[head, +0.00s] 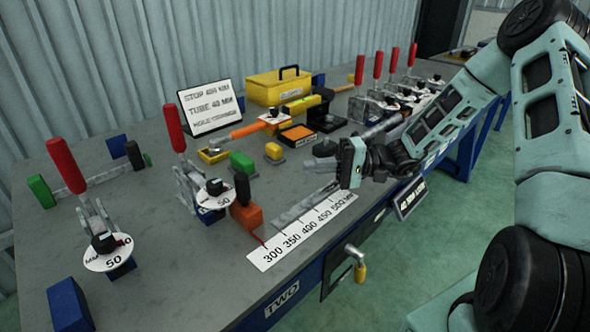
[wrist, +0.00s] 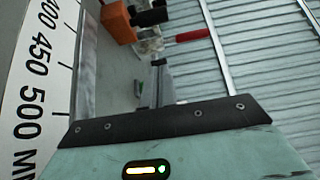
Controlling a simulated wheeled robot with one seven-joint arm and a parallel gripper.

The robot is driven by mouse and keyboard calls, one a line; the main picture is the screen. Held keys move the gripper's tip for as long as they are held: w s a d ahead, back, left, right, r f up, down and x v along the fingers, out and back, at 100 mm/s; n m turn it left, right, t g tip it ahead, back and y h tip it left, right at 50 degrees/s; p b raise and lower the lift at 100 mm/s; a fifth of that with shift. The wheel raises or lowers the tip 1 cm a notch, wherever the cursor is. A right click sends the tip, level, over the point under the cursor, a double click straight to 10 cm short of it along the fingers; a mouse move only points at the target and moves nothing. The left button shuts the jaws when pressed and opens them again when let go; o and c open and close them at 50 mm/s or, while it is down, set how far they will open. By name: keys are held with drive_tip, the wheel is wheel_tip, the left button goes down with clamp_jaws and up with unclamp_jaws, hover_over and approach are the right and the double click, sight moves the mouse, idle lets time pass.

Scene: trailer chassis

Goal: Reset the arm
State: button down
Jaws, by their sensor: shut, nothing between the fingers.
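My gripper (head: 324,164) is over the bench's front edge, close above the far end of the printed length scale (head: 303,232). Its fingers point left in the head view. The fingers also show in the wrist view (wrist: 158,82), closed together with nothing held. My teal arm reaches in from the right, bent and low over the bench edge. The scale runs along the left of the wrist view, beside a metal strip (wrist: 92,60). An orange block (head: 246,216) sits beyond the scale's 300 end, apart from my gripper.
Toggle clamps with red handles stand at left (head: 66,165) and centre (head: 173,128), and several more at the back right. A yellow toolbox (head: 278,88), a sign (head: 208,106) and small coloured blocks sit behind. A padlock (head: 360,272) hangs at the bench front.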

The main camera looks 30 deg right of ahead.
drive_tip(key=shift+s+d, duration=0.15)
drive_tip(key=shift+d, duration=0.35)
drive_tip(key=s+a+r+n+g+h+p, duration=0.4)
drive_tip(key=s+a+n+g+h, duration=0.25)
drive_tip(key=s+a+g, duration=0.55)
drive_tip(key=s+a+r+n+t+h+p, duration=0.2)
drive_tip(key=s+r+t+h, duration=0.1)
drive_tip(key=s+r+h, duration=0.1)
drive_tip(key=s+a+r+n+t+h+p, duration=0.2)
drive_tip(key=s+h, duration=0.4)
drive_tip(key=s, duration=0.3)
wheel_tip(320, 180, up, 3)
drive_tip(key=shift+s+a+f+n+t+p, duration=0.2)
drive_tip(key=shift+a+n+t+p, duration=0.2)
drive_tip(key=shift+t+p, duration=0.35)
